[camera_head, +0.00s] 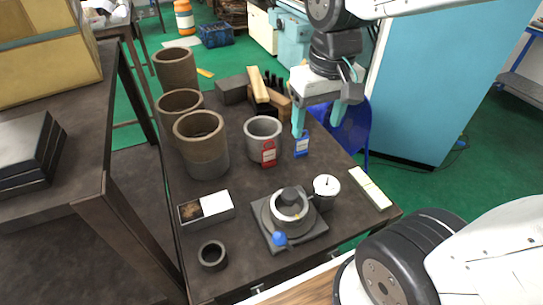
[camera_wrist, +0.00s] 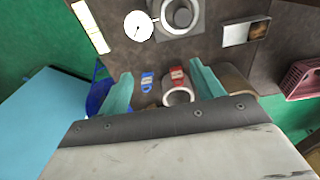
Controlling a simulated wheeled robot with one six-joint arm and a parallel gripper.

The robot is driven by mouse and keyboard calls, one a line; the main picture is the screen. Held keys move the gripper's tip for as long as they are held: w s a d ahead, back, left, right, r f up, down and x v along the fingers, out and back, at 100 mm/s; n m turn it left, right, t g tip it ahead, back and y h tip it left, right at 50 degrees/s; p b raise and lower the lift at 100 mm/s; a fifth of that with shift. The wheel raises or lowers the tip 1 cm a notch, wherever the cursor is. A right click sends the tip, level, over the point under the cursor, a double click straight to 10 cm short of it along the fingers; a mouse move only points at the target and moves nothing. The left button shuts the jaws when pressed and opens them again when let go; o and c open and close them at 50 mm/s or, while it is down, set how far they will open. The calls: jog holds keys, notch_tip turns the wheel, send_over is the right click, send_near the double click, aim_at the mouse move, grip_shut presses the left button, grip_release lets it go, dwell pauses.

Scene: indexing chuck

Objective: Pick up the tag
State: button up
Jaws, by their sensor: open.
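Two tags are in view. A red tag (camera_head: 268,154) is upright against the near side of a grey ring-shaped cup (camera_head: 263,130). A blue tag (camera_head: 301,146) is upright on the table to its right. In the wrist view the blue tag (camera_wrist: 147,82) and the red tag (camera_wrist: 177,75) both show between the teal fingers of my gripper (camera_wrist: 160,74). In the head view my gripper (camera_head: 320,121) is open and empty, above and slightly behind the blue tag. Whether the left fingertip touches anything is unclear.
The indexing chuck (camera_head: 313,228) with a blue knob stands at the front, beside a dial gauge (camera_head: 326,187). A divided box (camera_head: 190,213), a dark ring (camera_head: 212,256) and brown cylinders (camera_head: 204,165) stand left. Blocks (camera_head: 231,91) lie behind. Bare table lies between the tags and chuck.

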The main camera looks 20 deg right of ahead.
jog(key=w+a+f, duration=0.1)
jog(key=w+f, duration=0.5)
jog(key=w, duration=0.3)
jog(key=g, duration=0.1)
send_over(269, 148)
notch_tip(269, 148, down, 9)
jog(key=shift+f, duration=0.15)
notch_tip(269, 148, down, 9)
jog(key=shift+r, duration=0.15)
jog(key=c, duration=1)
